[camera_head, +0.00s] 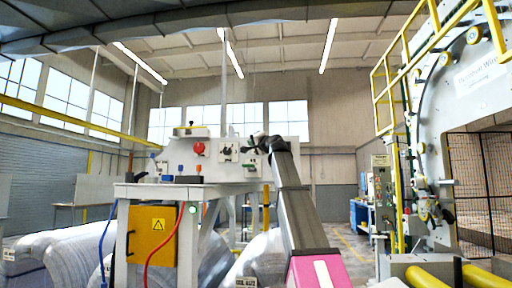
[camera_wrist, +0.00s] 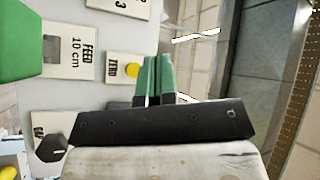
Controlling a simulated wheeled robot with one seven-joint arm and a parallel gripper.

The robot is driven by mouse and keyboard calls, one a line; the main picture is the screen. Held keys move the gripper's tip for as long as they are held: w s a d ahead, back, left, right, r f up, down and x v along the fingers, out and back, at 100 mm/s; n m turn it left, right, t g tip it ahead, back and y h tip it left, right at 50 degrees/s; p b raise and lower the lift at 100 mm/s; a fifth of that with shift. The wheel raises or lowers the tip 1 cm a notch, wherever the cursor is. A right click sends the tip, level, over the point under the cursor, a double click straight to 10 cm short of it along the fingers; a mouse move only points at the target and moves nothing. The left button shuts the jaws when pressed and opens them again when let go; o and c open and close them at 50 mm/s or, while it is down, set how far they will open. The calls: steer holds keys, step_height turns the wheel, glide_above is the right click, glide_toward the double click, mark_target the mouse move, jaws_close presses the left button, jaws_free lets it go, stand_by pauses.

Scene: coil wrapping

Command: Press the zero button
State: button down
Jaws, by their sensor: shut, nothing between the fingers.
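The zero button (camera_wrist: 132,70) is a small yellow round button on a white label plate in the wrist view, its lettering turned sideways. My gripper (camera_wrist: 158,60) has green fingers pressed together with nothing between them. The fingertips are just right of the yellow button, seemingly apart from it; their distance from the panel is hard to judge. In the head view my gripper (camera_head: 256,145) is at the right part of the pale control panel (camera_head: 214,158), and the zero button cannot be made out there.
A "FEED 10 cm" plate (camera_wrist: 83,52) and a large green part (camera_wrist: 18,40) lie left of the zero button. In the head view a red round control (camera_head: 198,148) and a dark knob (camera_head: 228,152) sit on the panel. A yellow box (camera_head: 152,236) hangs below the table.

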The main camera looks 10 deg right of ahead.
steer(key=w+d, duration=0.2)
steer(key=w, duration=0.6)
steer(key=shift+d, duration=0.25)
steer(key=shift+w, duration=0.1)
stand_by(1.8)
steer(key=shift+w+d, duration=0.15)
steer(key=shift+w, duration=0.15)
steer(key=shift+w+d, duration=0.2)
steer(key=shift+w, duration=0.35)
stand_by(0.9)
steer(key=shift+s, duration=0.15)
steer(key=shift+s+a, duration=0.3)
steer(key=shift+s, duration=0.55)
steer(key=s, duration=0.1)
steer(key=s+a, duration=0.1)
steer(key=s, duration=0.2)
steer(key=shift+s+a, duration=0.3)
steer(key=shift+s, duration=0.05)
